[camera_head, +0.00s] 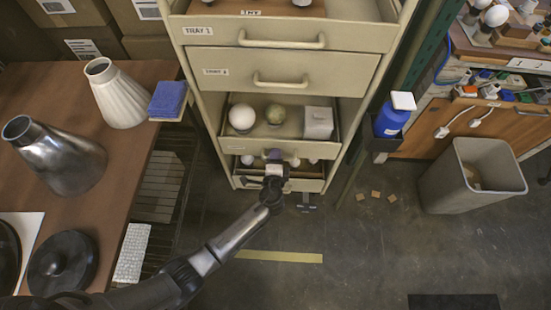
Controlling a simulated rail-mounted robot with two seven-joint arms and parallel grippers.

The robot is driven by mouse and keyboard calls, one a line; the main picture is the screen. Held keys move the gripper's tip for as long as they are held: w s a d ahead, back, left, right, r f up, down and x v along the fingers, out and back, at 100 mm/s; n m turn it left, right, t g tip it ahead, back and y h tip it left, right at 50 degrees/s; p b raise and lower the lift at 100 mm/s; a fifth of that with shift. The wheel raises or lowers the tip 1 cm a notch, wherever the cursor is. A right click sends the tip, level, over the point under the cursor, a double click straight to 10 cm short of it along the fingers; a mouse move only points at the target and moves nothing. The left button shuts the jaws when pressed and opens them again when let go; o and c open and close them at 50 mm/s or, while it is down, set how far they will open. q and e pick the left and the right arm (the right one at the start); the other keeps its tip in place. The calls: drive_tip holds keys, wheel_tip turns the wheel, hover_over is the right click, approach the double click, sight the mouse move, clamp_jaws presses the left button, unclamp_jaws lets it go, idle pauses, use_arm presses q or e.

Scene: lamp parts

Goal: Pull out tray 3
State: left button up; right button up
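A beige cabinet holds stacked trays. The upper front (285,39) has a label reading TRAY 1, and the front below it (300,72) has a label too small to read surely. Lower down, a tray (305,146) shows its inside, with a white globe (242,117), a greenish ball (275,114) and a grey box (318,122). The lowest tray (308,185) holds small white round things. I cannot read which is tray 3. My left gripper (274,158) is at the front of these lower trays; its fingers are too small to judge. My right gripper is not in view.
A wooden table (135,165) at left bears a white ribbed shade (120,95), a metal shade (62,160) and a blue sponge (168,99). A blue bottle (391,121) stands right of the cabinet. A grey bin (466,190) stands on the floor, which is mostly clear.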

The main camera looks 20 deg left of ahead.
use_arm(q)
clamp_jaws()
idle(0.4)
